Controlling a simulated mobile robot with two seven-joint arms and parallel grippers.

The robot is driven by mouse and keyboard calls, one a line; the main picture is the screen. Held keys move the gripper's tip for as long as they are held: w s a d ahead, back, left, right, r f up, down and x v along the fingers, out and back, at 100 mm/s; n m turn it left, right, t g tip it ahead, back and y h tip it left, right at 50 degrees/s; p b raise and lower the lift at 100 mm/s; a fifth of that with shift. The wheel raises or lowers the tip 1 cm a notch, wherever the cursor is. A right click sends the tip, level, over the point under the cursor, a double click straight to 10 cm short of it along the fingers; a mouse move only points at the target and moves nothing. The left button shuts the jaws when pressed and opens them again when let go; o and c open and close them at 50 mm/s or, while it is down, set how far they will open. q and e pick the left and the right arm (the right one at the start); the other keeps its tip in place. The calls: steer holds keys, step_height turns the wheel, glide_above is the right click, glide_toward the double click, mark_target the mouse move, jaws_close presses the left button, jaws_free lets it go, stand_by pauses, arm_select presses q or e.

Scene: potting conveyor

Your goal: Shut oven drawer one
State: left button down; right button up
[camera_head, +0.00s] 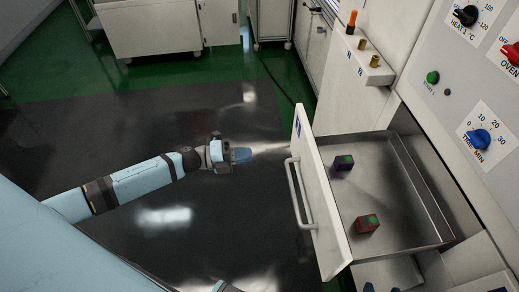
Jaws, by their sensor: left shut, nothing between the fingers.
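An oven drawer (318,185) with a white front and a metal tray stands pulled out at the right. A small blue mark is at the top of its front, too small to read surely. Its pale bar handle (298,197) runs along the outer face. My left gripper (243,155) is shut and empty. It is left of the drawer front and handle, apart from them. My right gripper is not visible.
The oven's control panel (448,75) with knobs is at the upper right. A ledge with an orange-topped peg (352,20) and brass pegs is above the drawer. Part of another compartment with blue items shows below. Dark floor (150,225) lies open left of the drawer.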

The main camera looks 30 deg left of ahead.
mark_target(297, 148)
arm_select(q)
steer(key=p+x, duration=0.1)
steer(key=x, duration=1)
steer(key=shift+w+d+r, duration=0.15)
steer(key=shift+w+r, duration=0.05)
steer(key=shift+w, duration=0.15)
steer(key=shift+w+d, duration=0.35)
steer(key=shift+d, duration=0.25)
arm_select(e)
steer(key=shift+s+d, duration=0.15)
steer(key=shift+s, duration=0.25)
arm_select(q)
steer(key=b+x, duration=0.9)
steer(key=x, duration=2.1)
steer(key=shift+w+f, duration=0.15)
steer(key=shift+w+d+b, duration=0.2)
steer(key=shift+d+b, duration=0.05)
steer(key=shift+b, duration=0.1)
steer(key=shift+r, duration=0.3)
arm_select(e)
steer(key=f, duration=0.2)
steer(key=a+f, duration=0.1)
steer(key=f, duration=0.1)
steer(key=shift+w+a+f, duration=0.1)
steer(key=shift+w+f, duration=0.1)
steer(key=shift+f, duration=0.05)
